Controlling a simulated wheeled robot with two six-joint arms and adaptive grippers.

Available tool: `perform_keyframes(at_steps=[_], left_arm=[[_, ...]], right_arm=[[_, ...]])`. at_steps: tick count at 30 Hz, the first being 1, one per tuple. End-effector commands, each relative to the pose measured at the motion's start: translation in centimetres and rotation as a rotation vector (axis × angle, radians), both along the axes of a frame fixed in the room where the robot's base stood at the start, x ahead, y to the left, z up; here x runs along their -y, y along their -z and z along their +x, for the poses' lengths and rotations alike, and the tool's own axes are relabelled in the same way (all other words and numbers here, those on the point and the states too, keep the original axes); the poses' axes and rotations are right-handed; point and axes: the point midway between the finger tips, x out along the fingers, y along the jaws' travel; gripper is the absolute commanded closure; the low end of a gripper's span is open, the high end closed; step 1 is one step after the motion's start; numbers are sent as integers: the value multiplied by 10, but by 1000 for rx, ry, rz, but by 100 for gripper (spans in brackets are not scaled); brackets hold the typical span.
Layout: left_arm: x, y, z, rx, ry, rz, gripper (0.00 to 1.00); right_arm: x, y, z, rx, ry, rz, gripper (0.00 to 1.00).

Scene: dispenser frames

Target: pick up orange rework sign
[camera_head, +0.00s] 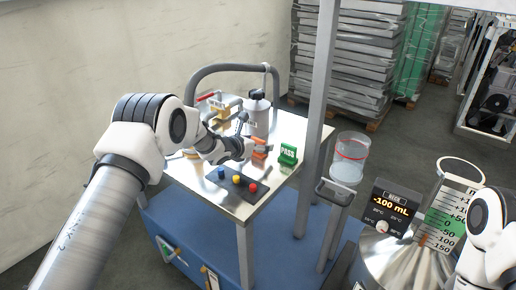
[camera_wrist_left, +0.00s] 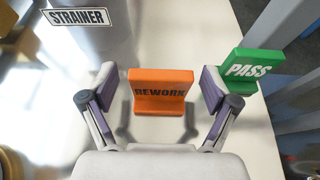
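The orange rework sign (camera_wrist_left: 160,92) stands on the white table top, its lettering facing the camera in the left wrist view. In the head view the sign (camera_head: 260,142) shows only in part beside my left gripper (camera_head: 250,147). In the left wrist view my left gripper (camera_wrist_left: 162,90) is open, with one finger on each side of the sign and gaps between the fingers and the sign. My right arm shows at the right edge of the head view, but its gripper is out of frame.
A green PASS sign (camera_head: 288,154) stands just right of the rework sign, close to a finger. A metal strainer canister (camera_head: 257,115) stands behind. A button panel (camera_head: 237,182) lies in front. A clear bucket (camera_head: 350,158) and a measuring vessel (camera_head: 448,215) are at right.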

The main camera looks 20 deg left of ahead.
Motion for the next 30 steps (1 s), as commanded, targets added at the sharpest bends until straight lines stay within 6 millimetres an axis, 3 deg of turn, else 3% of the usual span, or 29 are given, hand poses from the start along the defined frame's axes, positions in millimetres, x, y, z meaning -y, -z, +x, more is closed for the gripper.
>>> perform_keyframes(at_steps=[1,5,6,17,26,30], left_arm=[[0,0,0,0,0,0,27],[0,0,0,0,0,0,73],[0,0,0,0,0,0,78],[0,-1,-1,-2,0,1,79],[0,-34,0,3,1,1,79],[-3,-34,-26,-3,-2,-3,79]], right_arm=[[0,0,0,0,0,0,49],[0,0,0,0,0,0,49],[0,0,0,0,0,0,49],[0,1,0,0,0,0,49],[0,10,0,0,0,0,49],[0,22,0,0,0,0,49]])
